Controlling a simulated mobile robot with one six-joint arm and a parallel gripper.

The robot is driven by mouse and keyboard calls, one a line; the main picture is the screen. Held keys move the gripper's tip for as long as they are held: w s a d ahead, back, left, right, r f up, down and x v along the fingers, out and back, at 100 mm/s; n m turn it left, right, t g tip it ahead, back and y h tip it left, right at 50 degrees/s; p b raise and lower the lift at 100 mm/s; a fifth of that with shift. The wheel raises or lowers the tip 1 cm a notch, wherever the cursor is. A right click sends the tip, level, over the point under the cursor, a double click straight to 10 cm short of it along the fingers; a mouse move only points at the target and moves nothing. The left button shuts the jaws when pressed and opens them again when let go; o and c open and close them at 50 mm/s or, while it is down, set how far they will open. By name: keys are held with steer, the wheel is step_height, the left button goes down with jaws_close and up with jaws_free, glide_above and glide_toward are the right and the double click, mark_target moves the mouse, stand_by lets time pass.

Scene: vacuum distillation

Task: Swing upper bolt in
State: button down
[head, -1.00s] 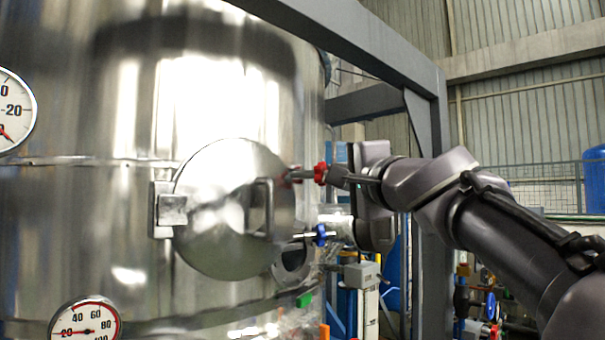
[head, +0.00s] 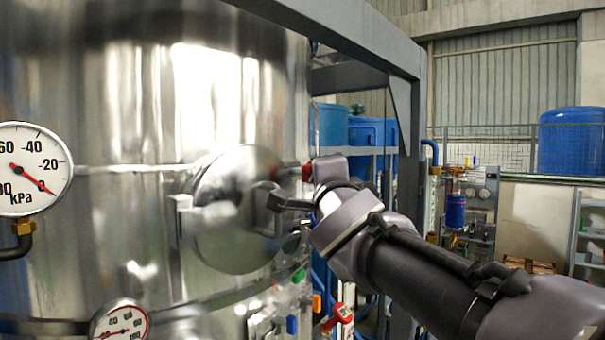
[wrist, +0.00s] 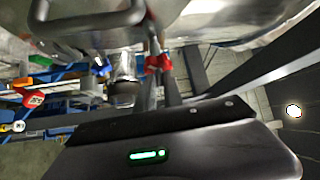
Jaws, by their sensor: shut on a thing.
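The round steel hatch (head: 235,215) sits on the side of the big shiny vessel, with its hinge on the left and a bar handle on its face. The handle also shows in the wrist view (wrist: 92,24). The upper bolt's red knob (head: 307,172) is at the hatch's right edge, mostly behind my wrist. In the wrist view the red knob (wrist: 153,63) is at my fingertips, with the steel bolt rod (wrist: 152,38) running beyond it. My gripper (wrist: 158,72) is shut on the red knob. My arm hides the bolt's seat and the lower bolt in the head view.
A pressure gauge (head: 32,170) is at the left, and a second gauge (head: 120,322) is below the hatch. A grey frame post (head: 408,170) stands behind my arm. Blue tanks (head: 575,140) and shelves are farther back at right.

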steer(key=shift+r, duration=0.1)
steer(key=c, duration=1.5)
jaws_free()
steer(key=shift+a, duration=0.1)
steer(key=shift+s, duration=0.1)
steer(key=s, duration=0.5)
steer(key=s+f, duration=0.1)
steer(key=s, duration=0.5)
steer(key=s+f, duration=0.1)
steer(key=s, duration=0.5)
steer(key=shift+s+d+f+p, duration=0.1)
steer(key=shift+d+f+p, duration=0.15)
steer(key=shift+d+p, duration=0.15)
